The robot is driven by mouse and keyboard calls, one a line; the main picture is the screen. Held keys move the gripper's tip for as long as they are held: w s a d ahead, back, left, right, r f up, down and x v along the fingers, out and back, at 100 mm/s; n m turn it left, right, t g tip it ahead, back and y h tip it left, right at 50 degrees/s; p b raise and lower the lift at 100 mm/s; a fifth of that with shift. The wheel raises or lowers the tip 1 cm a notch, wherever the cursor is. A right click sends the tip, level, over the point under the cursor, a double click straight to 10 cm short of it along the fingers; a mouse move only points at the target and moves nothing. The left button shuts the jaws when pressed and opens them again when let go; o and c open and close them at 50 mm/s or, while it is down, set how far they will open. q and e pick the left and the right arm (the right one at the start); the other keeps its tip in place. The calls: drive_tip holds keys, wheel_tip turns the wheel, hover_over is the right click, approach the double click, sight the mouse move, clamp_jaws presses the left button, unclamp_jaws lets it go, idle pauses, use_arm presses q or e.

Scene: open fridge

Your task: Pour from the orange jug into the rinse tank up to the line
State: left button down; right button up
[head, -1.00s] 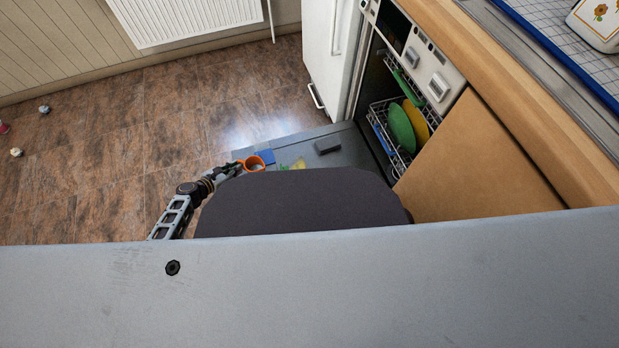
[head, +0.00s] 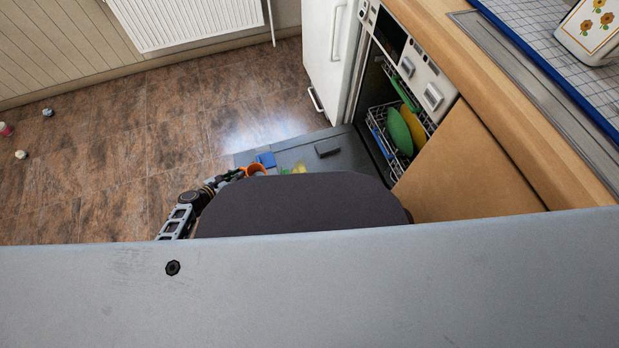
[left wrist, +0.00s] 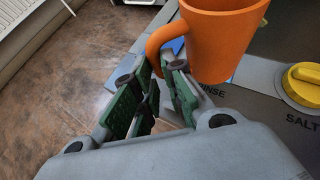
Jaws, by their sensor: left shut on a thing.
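The word RINSE (left wrist: 210,92) is on the door just below the jug. The rinse tank's opening, its line and the jug's inside are hidden. My right gripper is not in view.
A blue piece (head: 266,159) lies on the grey door (head: 295,150) beside the jug. A yellow cap (left wrist: 304,84) sits by the word SALT. A dark block (head: 328,148) is farther right. The rack holds a green plate (head: 400,131). Floor at left is mostly clear.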

use_arm(q)
drive_tip(key=shift+s+d+r+p, duration=0.15)
drive_tip(key=shift+s+r+p, duration=0.3)
drive_tip(key=shift+s, duration=0.1)
drive_tip(key=shift+s+d+r+p, duration=0.15)
drive_tip(key=shift+s+r+p, duration=0.15)
drive_tip(key=shift+s+p, duration=0.2)
drive_tip(key=shift+w, duration=0.1)
